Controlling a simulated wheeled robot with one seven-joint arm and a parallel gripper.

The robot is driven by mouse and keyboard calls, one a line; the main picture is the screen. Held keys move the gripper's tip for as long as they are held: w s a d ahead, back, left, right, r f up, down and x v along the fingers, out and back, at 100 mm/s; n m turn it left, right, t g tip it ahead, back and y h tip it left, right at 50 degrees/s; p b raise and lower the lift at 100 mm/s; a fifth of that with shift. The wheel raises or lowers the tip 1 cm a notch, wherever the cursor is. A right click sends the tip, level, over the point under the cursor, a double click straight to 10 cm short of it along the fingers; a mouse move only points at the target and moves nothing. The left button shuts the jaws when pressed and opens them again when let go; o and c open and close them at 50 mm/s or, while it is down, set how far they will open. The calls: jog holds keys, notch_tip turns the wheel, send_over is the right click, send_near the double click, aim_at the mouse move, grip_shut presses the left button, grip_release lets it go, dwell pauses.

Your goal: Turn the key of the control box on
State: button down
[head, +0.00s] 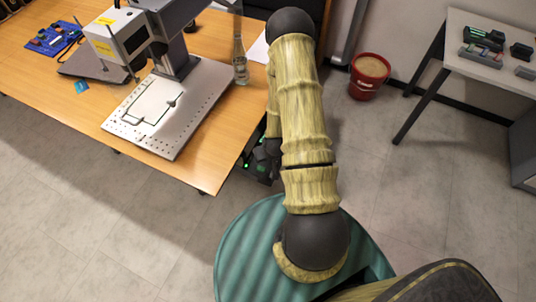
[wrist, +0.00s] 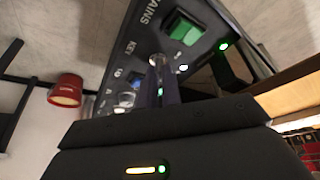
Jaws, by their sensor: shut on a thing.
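The dark control box (wrist: 205,50) fills the upper middle of the wrist view, tilted, with "MAINS" and "KEY" labels and lit green lamps. In the head view, the box (head: 257,165) is mostly hidden behind my arm, under the table edge. A small metallic key (wrist: 157,62) stands at its panel near the "KEY" label. My gripper (wrist: 160,88) is at the panel with its narrow fingers shut on the key. The key's lower part is hidden between the fingers, and its exact turn angle cannot be told.
A green rocker switch (wrist: 184,28) and a clear round knob (wrist: 125,98) sit close to the fingers. The wooden table (head: 190,170) carries the laser marker (head: 125,35) and a glass bottle (head: 240,60). A red bucket (head: 366,80) stands on the floor at right.

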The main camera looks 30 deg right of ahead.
jog(key=shift+w, duration=0.15)
jog(key=c, duration=1.6)
grip_release()
jog(key=shift+r, duration=0.1)
jog(key=p+v, duration=1.4)
jog(key=v, duration=0.3)
jog(key=shift+r, duration=0.15)
jog(key=shift+s, duration=0.2)
